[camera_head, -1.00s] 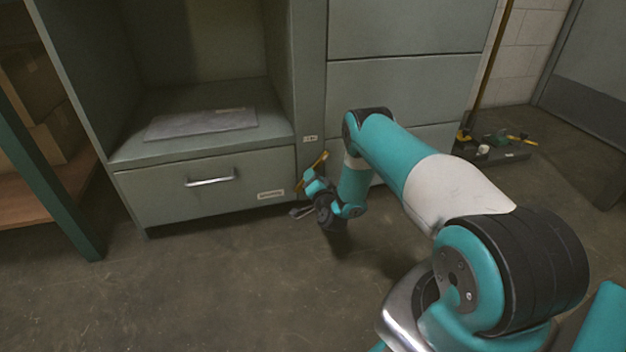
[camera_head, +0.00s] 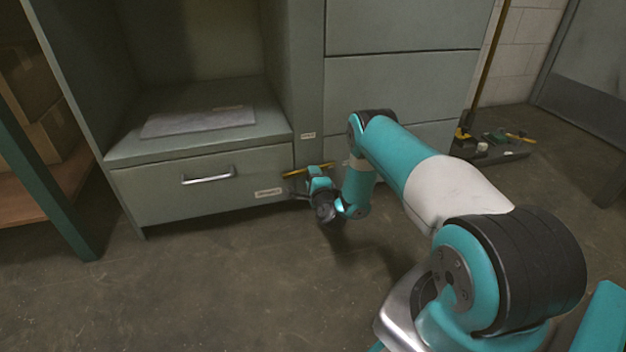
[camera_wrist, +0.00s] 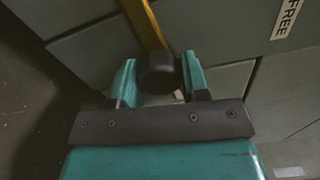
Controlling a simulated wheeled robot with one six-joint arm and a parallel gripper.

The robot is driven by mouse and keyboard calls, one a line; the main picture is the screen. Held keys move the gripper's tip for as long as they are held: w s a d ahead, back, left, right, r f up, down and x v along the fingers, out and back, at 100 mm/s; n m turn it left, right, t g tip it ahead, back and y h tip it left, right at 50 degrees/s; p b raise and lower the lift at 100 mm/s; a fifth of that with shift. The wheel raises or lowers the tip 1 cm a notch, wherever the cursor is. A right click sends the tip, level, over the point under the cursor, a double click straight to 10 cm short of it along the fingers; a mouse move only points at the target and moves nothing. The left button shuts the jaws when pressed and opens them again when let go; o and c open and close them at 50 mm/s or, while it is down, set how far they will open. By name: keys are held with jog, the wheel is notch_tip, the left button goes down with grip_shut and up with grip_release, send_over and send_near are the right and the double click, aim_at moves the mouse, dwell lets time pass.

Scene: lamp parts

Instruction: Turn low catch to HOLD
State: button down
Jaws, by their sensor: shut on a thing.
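The low catch is a yellow lever (camera_head: 293,172) low on the grey cabinet's upright, at the right end of the bottom drawer. It lies close to level, its right end slightly higher. In the wrist view the yellow bar (camera_wrist: 147,25) runs down to a dark round knob (camera_wrist: 157,73) between my fingers. My gripper (camera_wrist: 160,70) is shut on the catch at this knob. I cannot see a HOLD mark.
The bottom drawer (camera_head: 150,195) with a metal handle (camera_head: 208,175) is left of my gripper. A grey flat sheet (camera_head: 198,122) lies on the shelf above. Tools in a low tray (camera_head: 495,155) stand at the right. The floor in front is clear.

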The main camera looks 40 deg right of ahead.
jog(key=shift+f+m, duration=0.1)
jog(key=shift+m, duration=0.4)
jog(key=c, duration=0.6)
grip_release()
jog(key=shift+p+v, duration=8.7)
jog(key=shift+p, duration=2.45)
jog(key=shift+d, duration=0.1)
